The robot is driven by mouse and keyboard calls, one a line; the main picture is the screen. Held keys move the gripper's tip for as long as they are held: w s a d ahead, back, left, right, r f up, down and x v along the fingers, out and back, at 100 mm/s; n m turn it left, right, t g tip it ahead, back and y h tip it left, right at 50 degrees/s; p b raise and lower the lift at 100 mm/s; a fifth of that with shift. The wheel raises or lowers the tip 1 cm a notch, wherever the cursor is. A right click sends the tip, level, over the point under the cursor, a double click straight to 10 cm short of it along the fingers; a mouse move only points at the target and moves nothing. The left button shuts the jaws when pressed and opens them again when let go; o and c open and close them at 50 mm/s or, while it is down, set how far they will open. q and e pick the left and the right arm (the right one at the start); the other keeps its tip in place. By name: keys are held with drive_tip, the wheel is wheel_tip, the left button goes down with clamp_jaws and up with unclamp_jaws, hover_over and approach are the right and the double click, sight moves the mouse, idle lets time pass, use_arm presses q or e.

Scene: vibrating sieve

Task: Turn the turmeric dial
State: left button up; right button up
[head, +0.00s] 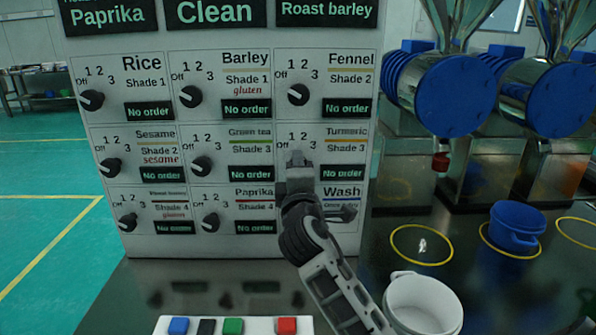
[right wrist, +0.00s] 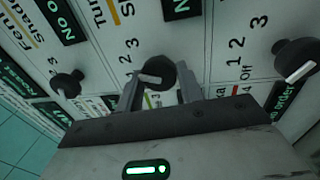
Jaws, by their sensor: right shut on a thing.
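The control panel (head: 235,118) carries rows of black dials with labels and "No order" displays. The turmeric dial is in the middle row at the right, under the Turmeric label (head: 347,132). My right gripper (head: 298,160) covers this dial in the head view. In the right wrist view the black turmeric dial (right wrist: 160,72) shows between the two fingers of my right gripper (right wrist: 158,88), which are shut on it. Its white pointer mark shows, but I cannot tell which number it points to. My left gripper is not in view.
The fennel dial (head: 298,94) is just above, and the green tea dial (head: 202,166) is to the left. A white pot (head: 422,303) stands on the dark table by my right arm. A button box (head: 258,325) lies in front. Blue-ended machines (head: 455,95) stand at the right.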

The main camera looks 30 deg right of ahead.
drive_tip(key=o, duration=1)
drive_tip(key=shift+a, duration=0.1)
use_arm(q)
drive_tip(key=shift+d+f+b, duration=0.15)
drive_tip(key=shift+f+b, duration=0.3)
drive_tip(key=shift+b, duration=0.8)
use_arm(e)
drive_tip(key=shift+v, duration=7.95)
drive_tip(key=shift+f, duration=0.1)
